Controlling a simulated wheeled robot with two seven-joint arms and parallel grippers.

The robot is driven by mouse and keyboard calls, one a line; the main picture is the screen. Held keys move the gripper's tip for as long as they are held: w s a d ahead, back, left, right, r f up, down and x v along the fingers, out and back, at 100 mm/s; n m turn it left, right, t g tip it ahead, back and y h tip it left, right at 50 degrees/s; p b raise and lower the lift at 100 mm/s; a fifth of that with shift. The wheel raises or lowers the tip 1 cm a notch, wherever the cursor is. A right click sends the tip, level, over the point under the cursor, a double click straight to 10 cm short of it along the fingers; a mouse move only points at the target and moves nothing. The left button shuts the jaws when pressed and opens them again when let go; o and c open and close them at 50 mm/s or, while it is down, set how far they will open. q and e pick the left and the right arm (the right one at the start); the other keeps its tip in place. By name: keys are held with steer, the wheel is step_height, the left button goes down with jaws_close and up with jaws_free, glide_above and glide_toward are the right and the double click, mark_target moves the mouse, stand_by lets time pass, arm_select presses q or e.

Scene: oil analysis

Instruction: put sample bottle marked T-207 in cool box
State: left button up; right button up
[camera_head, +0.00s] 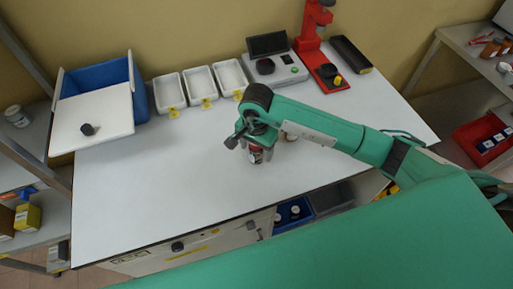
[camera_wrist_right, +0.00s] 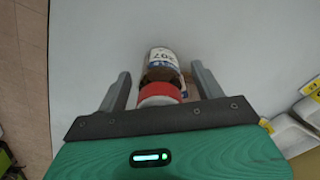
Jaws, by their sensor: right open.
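The sample bottle (camera_head: 256,156) stands on the white table below my right gripper (camera_head: 254,143). In the right wrist view the bottle (camera_wrist_right: 163,63) has a red cap, brown glass and a white label reading "207"; the rest of the mark is hard to read. My right gripper (camera_wrist_right: 161,80) is open, with a finger on each side of the bottle and visible gaps. The cool box (camera_head: 142,93) is blue, at the table's back left. Its white lid (camera_head: 95,115), with a dark knob, lies over its front; blue wall shows behind it. My left gripper is out of view.
Several white trays (camera_head: 170,92) with yellow tags stand along the back. A grey instrument (camera_head: 277,69) and red stand (camera_head: 318,50) are at the back right. The table's left middle is clear.

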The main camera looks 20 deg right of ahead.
steer(key=shift+c, duration=0.2)
steer(key=c, duration=1.1)
steer(key=shift+o, duration=0.2)
steer(key=shift+r, duration=0.15)
steer(key=shift+r+b, duration=0.3)
steer(key=shift+r, duration=0.35)
step_height(320, 180, up, 18)
steer(key=b, duration=0.3)
steer(key=shift+r, duration=0.2)
